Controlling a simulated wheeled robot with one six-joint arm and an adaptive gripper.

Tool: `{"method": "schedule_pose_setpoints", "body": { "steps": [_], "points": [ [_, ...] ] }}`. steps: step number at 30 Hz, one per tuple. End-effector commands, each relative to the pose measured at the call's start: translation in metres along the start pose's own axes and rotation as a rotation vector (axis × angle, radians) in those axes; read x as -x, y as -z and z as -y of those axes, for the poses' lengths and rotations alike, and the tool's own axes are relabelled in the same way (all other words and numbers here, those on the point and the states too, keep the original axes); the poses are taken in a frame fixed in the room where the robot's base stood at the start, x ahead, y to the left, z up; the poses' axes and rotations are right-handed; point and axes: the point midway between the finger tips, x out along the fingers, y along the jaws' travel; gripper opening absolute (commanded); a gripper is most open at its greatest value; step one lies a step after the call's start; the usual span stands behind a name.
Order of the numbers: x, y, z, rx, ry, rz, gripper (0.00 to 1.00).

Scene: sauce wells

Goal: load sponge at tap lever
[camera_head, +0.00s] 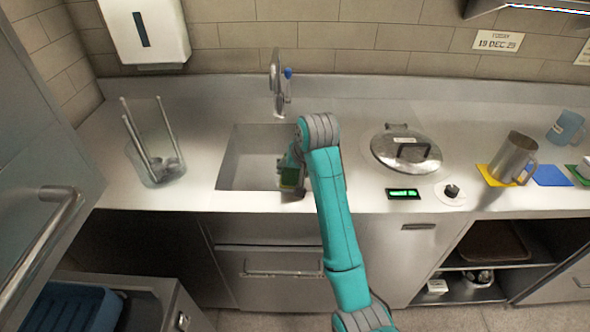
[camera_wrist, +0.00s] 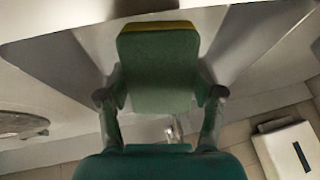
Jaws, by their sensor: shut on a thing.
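The sponge (camera_wrist: 158,70) is green with a yellow edge. It sits between the two fingers of my gripper (camera_wrist: 160,98) in the wrist view, and the fingers press on its sides. In the head view the sponge (camera_head: 290,177) shows at the right front part of the sink (camera_head: 238,165), partly hidden by my gripper (camera_head: 293,165). I cannot tell its exact height over the sink. The tap (camera_head: 276,80) stands at the back edge of the sink, with a blue-tipped lever (camera_head: 288,74) on its right side. The sponge is apart from the lever.
A clear container (camera_head: 152,160) with tall utensils stands left of the sink. A lidded well (camera_head: 405,148), a knob (camera_head: 451,191) and a metal jug (camera_head: 513,158) are to the right. A white dispenser (camera_head: 144,30) hangs on the wall.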

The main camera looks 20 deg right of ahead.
Motion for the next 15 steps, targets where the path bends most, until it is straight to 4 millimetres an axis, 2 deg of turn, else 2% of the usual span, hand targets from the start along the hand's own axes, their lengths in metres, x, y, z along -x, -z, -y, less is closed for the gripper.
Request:
{"method": "schedule_pose_setpoints", "body": {
  "steps": [15],
  "points": [
    [-0.028,0.03,0.015,0.0,0.0,0.001,0.38]
  ]
}}
